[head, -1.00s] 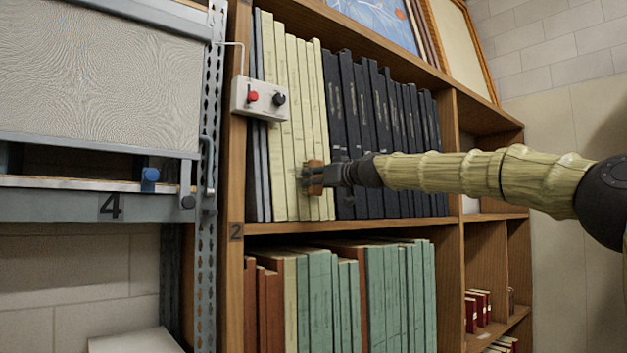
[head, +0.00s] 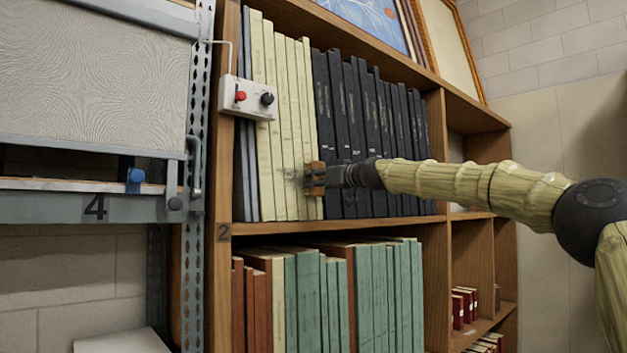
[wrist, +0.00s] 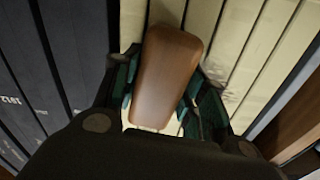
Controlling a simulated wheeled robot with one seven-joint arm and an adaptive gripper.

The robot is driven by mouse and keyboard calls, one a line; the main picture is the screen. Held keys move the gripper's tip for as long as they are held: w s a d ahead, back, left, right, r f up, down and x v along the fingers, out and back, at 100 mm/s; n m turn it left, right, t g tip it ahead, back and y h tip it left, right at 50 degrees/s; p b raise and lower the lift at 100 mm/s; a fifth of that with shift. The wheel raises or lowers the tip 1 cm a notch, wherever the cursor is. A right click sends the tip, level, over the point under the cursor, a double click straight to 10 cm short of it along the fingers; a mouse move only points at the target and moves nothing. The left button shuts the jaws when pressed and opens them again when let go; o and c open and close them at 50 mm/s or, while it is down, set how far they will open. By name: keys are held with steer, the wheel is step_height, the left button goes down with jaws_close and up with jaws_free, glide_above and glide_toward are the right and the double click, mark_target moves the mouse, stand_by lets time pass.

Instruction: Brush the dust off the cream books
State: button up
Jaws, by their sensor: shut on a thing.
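The cream books (head: 268,165) stand upright in a row on the upper shelf. A grey dusty smudge (head: 292,179) shows on their lower spines, just left of my gripper (head: 325,176). My gripper is shut on a brush with a brown wooden back (head: 313,182), held at the right end of the cream row. In the wrist view the brush (wrist: 168,75) sits between my fingers, in front of the cream spines (wrist: 236,45). Its bristles are hidden, so I cannot tell whether they touch the books.
Dark books (head: 375,130) stand right of the cream ones. A switch box (head: 247,97) with red and black knobs juts out at the upper left. Green and brown books (head: 305,300) fill the shelf below. A metal rack (head: 60,205) stands left.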

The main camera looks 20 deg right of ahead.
steer(key=shift+w+d, duration=0.25)
steer(key=shift+d, duration=0.4)
steer(key=shift+d, duration=0.1)
